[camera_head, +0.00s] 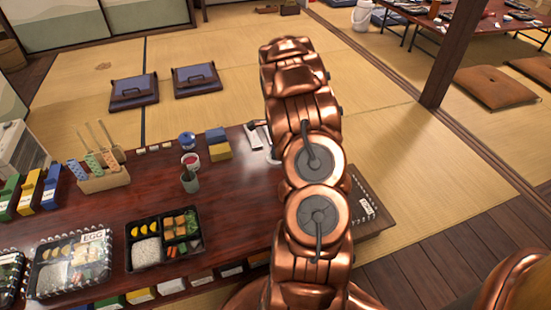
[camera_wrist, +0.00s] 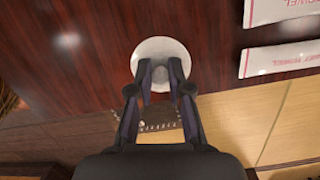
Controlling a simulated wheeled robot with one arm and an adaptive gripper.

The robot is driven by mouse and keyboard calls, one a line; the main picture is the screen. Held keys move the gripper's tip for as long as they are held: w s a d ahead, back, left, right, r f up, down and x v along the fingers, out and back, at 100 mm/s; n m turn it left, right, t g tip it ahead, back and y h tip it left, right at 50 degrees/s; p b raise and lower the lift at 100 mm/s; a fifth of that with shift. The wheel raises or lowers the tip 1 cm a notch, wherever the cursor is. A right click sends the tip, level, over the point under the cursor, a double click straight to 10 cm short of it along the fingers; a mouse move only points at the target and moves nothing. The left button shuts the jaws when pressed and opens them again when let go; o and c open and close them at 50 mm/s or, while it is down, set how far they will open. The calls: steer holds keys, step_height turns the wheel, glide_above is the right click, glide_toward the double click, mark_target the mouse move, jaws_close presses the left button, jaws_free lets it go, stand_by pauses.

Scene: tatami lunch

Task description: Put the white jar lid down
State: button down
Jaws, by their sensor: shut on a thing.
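The white jar lid (camera_wrist: 161,48) is a round pale disc in the wrist view, above the dark red wooden table near its edge. My gripper (camera_wrist: 160,78) has its two dark fingers closed on the near part of the lid. I cannot tell whether the lid touches the table. In the head view my copper arm hides most of the gripper and the lid. A small open jar (camera_head: 190,160) with red contents stands on the table, left of my arm.
Towel packets (camera_wrist: 280,59) lie right of the lid. A blue-lidded jar (camera_head: 186,140), a cup (camera_head: 189,182), yellow-and-blue boxes (camera_head: 219,150) and a bento (camera_head: 146,252) stand on the table (camera_head: 235,205). Bare tabletop lies between the bento and my arm.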

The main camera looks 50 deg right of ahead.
step_height(320, 180, down, 4)
steer(key=shift+d+r+b, duration=0.1)
steer(key=shift+r+b, duration=0.05)
steer(key=shift+b, duration=0.75)
steer(key=shift+r, duration=0.1)
steer(key=c, duration=1.1)
jaws_free()
